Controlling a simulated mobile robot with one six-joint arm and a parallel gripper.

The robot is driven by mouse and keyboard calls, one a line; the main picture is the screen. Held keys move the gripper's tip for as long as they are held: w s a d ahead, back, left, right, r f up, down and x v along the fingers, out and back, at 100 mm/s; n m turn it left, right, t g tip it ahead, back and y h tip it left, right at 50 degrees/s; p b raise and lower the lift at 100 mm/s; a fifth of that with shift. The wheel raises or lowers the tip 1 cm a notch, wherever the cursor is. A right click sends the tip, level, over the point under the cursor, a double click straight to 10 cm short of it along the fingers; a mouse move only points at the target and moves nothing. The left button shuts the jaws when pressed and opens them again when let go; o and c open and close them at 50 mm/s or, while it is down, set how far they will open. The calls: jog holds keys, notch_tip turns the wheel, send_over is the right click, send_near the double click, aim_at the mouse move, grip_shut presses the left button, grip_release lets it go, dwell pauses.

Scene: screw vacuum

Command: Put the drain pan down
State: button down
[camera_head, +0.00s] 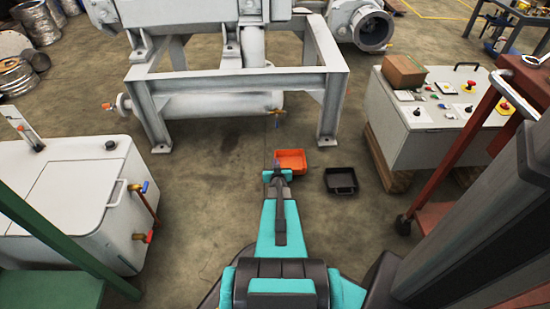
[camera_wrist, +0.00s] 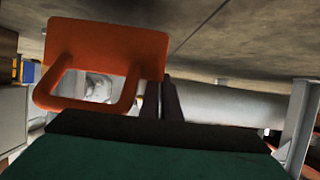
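The orange drain pan (camera_head: 290,160) is low, at floor level or close to it, in the head view. I cannot tell whether it rests on the floor. In the wrist view, where the floor appears at the top, the pan (camera_wrist: 115,45) is at upper left with its loop handle (camera_wrist: 85,104) toward the camera. My gripper (camera_head: 277,168) is at the pan's left side in the head view. In the wrist view its dark fingers (camera_wrist: 164,95) are close together, just right of the handle. I cannot tell whether they touch or hold the pan.
A black pan (camera_head: 340,181) lies on the floor to the right. A grey steel frame (camera_head: 240,85) with a tank (camera_head: 215,104) stands ahead. A white cabinet (camera_head: 65,195) is left, a control box (camera_head: 430,125) right.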

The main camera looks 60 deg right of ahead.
jog(key=w+d, duration=0.1)
jog(key=w+d+b, duration=0.1)
jog(key=d, duration=0.1)
jog(key=w+d, duration=0.2)
jog(key=shift+w+d+f+b, duration=0.1)
jog(key=shift+d+f+b, duration=0.15)
jog(key=shift+f+b, duration=0.15)
jog(key=shift+w+d+r, duration=0.1)
jog(key=shift+w+d, duration=0.3)
jog(key=shift+d, duration=0.1)
jog(key=shift+f+b, duration=1.15)
jog(key=shift+f, duration=0.65)
jog(key=shift+f, duration=0.15)
jog(key=c, duration=2)
grip_release()
